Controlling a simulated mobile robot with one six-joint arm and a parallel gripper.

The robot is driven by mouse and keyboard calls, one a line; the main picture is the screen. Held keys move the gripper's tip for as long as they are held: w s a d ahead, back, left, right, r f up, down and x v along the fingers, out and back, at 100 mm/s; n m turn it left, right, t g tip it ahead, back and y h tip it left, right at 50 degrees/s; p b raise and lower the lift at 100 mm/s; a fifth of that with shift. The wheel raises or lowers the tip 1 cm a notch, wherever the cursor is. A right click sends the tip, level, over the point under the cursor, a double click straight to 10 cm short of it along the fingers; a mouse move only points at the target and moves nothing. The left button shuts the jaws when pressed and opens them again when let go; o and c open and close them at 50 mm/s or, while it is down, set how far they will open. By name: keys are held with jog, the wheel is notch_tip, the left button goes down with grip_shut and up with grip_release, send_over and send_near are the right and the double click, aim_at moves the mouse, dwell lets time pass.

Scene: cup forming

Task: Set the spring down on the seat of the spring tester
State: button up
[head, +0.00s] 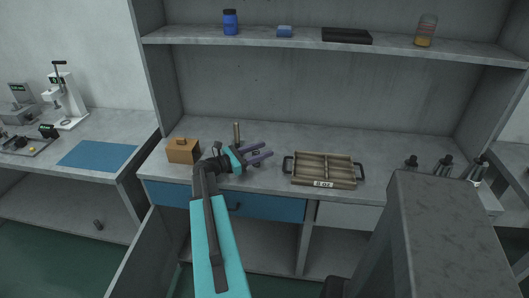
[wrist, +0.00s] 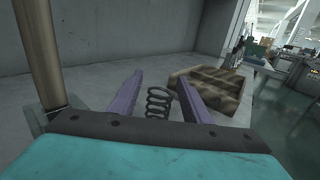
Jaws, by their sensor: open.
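A dark coil spring (wrist: 158,101) stands upright between the two purple fingers of my gripper (wrist: 160,84) in the wrist view. The fingers are open, with a gap on each side of the spring. In the head view my gripper (head: 261,157) is over the middle bench, pointing right. A small dark shape between the fingers there may be the spring. A white stand with a lever and a small display (head: 64,100) on the left bench looks like the spring tester. I cannot make out its seat.
A brown post (head: 237,133) rises close behind my gripper. A wooden box (head: 183,151) stands left of it, and a wooden divided tray (head: 324,157) with black handles stands right. A blue mat (head: 97,155) lies on the left bench.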

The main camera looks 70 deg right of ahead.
jog(key=b+v, duration=0.1)
jog(key=v, duration=0.9)
jog(key=shift+w+a, duration=0.15)
jog(key=shift+a, duration=0.05)
dwell(0.3)
jog(key=shift+r, duration=0.2)
